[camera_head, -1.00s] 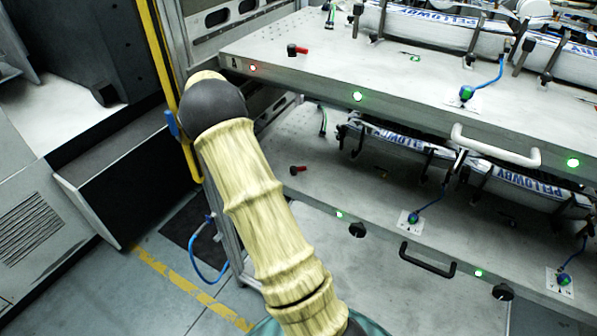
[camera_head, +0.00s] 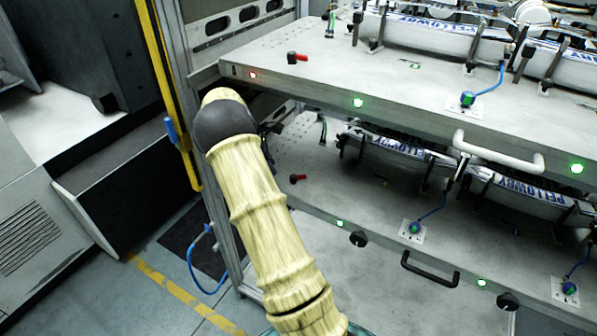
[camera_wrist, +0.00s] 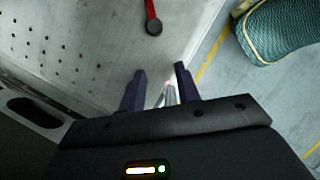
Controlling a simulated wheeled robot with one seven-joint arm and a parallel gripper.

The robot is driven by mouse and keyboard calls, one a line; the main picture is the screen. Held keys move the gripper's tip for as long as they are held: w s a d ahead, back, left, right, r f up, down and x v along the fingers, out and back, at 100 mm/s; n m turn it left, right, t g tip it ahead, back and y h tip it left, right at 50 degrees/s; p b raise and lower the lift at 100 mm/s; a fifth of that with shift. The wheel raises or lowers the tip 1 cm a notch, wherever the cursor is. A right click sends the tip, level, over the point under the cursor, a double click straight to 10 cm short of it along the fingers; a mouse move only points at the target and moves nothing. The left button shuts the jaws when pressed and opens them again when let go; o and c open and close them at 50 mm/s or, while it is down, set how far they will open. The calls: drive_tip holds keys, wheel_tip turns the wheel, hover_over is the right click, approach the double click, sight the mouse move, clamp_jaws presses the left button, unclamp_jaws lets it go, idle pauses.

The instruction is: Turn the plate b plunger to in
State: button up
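The lower plate (camera_head: 310,245) in the head view is probably plate b; I read no letter on it. Its left front corner is hidden behind my arm. In the wrist view, my gripper (camera_wrist: 160,70) is open, its two dark fingers apart at the plate's edge. A small silver pin (camera_wrist: 170,95) with a red glow shows between the fingers, low down. It may be the plunger, but its turn position is too small to tell. It does not look clamped. A red lever (camera_wrist: 152,12) with a dark round end lies on the plate ahead of the fingers.
The upper plate (camera_head: 300,82) overhangs close above, with a red light (camera_head: 252,75) at its left end. Black knobs (camera_head: 358,239) and a black handle (camera_head: 430,270) stick out from the lower front. A yellow post (camera_head: 170,75) stands left.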

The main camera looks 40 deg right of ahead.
hover_over(301, 176)
drive_tip(key=w+a, duration=0.2)
drive_tip(key=shift+s+a+f, duration=0.15)
drive_tip(key=shift+s+f, duration=0.05)
drive_tip(key=shift+s, duration=0.05)
drive_tip(key=x, duration=0.4)
drive_tip(key=shift+s+d+f, duration=0.2)
drive_tip(key=shift+s+d, duration=0.05)
drive_tip(key=shift+d, duration=0.1)
drive_tip(key=shift+a, duration=0.1)
drive_tip(key=shift+a+f, duration=0.1)
clamp_jaws()
